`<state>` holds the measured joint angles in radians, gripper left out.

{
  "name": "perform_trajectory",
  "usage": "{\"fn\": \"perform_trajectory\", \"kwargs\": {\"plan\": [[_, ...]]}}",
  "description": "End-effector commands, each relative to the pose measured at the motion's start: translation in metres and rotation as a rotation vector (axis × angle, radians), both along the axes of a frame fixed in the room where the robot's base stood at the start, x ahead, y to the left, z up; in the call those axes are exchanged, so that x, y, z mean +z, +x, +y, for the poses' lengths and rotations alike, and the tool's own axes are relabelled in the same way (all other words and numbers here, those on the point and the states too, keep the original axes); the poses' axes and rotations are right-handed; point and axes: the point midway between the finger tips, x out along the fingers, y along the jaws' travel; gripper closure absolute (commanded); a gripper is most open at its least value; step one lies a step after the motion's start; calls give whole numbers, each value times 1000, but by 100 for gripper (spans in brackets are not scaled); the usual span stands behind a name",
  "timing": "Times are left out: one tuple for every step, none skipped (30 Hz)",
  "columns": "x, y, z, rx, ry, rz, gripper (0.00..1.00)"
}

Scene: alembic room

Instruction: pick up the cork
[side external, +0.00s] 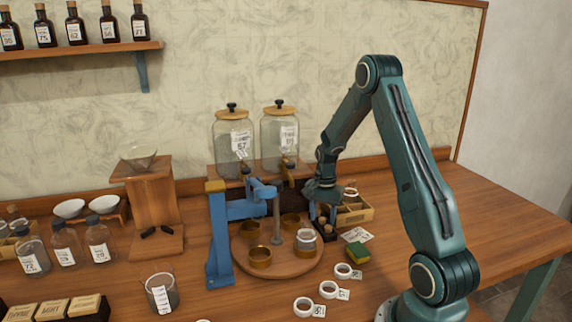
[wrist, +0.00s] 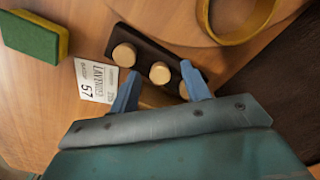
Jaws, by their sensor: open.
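Several round pale corks stand in a dark holder (wrist: 142,58) in the wrist view. One cork (wrist: 124,54) is at the upper left, one cork (wrist: 159,72) is in the middle, and one cork (wrist: 184,90) is partly hidden by the right finger. I cannot tell the exact height gap.
A green and yellow sponge (wrist: 32,36) and a printed card (wrist: 97,80) lie beside the holder. A brass ring (wrist: 236,35) sits on the round board (side external: 240,262). Glass dispensers (side external: 234,145) and a blue stand (side external: 216,235) are close by. White tape rolls (side external: 303,307) lie in front.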

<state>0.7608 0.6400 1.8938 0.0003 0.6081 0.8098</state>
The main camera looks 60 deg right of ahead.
Motion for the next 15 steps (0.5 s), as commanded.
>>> {"fn": "perform_trajectory", "kwargs": {"plan": [[0, 0, 0, 0, 0, 0, 53], [0, 0, 0, 0, 0, 0, 53], [0, 0, 0, 0, 0, 0, 53], [0, 0, 0, 0, 0, 0, 53], [0, 0, 0, 0, 0, 0, 53], [0, 0, 0, 0, 0, 0, 53], [0, 0, 0, 0, 0, 0, 53], [0, 0, 0, 0, 0, 0, 53], [0, 0, 0, 0, 0, 0, 53], [0, 0, 0, 0, 0, 0, 53], [0, 0, 0, 0, 0, 0, 53], [0, 0, 0, 0, 0, 0, 53], [0, 0, 0, 0, 0, 0, 59], [0, 0, 0, 0, 0, 0, 65], [0, 0, 0, 0, 0, 0, 73]]}}
